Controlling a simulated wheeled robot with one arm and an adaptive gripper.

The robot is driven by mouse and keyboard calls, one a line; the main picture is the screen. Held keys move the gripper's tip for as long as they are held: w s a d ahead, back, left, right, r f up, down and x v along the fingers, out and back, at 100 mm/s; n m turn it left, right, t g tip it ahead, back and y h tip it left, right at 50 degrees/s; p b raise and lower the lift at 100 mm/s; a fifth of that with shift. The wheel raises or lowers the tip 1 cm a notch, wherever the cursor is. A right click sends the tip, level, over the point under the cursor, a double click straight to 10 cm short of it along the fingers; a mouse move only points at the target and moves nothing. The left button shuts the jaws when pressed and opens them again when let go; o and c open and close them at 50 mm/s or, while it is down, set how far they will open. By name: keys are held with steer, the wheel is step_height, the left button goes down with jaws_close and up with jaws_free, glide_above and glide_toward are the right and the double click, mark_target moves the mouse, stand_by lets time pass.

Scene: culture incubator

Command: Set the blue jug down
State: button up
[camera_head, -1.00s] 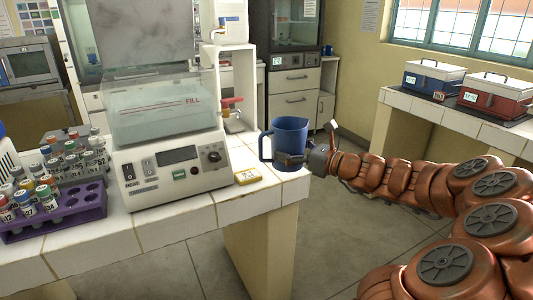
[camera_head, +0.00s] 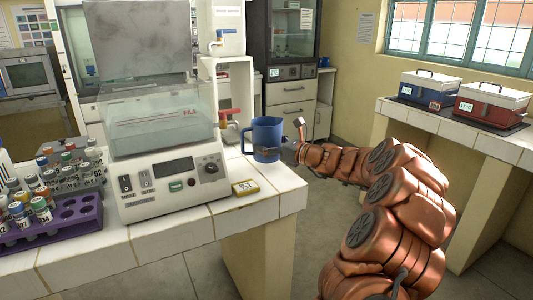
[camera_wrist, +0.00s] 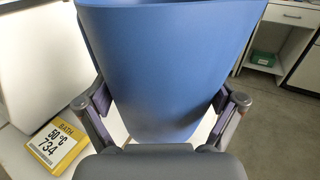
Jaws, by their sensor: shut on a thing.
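The blue jug (camera_head: 266,137) is upright at the right end of the white tiled bench (camera_head: 150,222), with its handle to the left. My gripper (camera_head: 284,150) is shut on the jug from its right side. In the wrist view the jug (camera_wrist: 170,60) fills the middle, and my gripper's two fingers (camera_wrist: 165,112) press on its sides. The jug's lower part overlaps the bench top near its right edge. I cannot tell whether its base touches the tiles.
A water bath (camera_head: 165,165) with a clear tank stands left of the jug. A yellow label block (camera_head: 245,187) lies in front; it also shows in the wrist view (camera_wrist: 57,143). A purple tube rack (camera_head: 60,222) is at left. A dispenser with a red tap (camera_head: 230,113) stands behind.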

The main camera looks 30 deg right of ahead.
steer(key=shift+w, duration=0.2)
steer(key=shift+f+b, duration=0.35)
steer(key=shift+f, duration=1.4)
steer(key=shift+f, duration=0.1)
steer(key=o, duration=1.3)
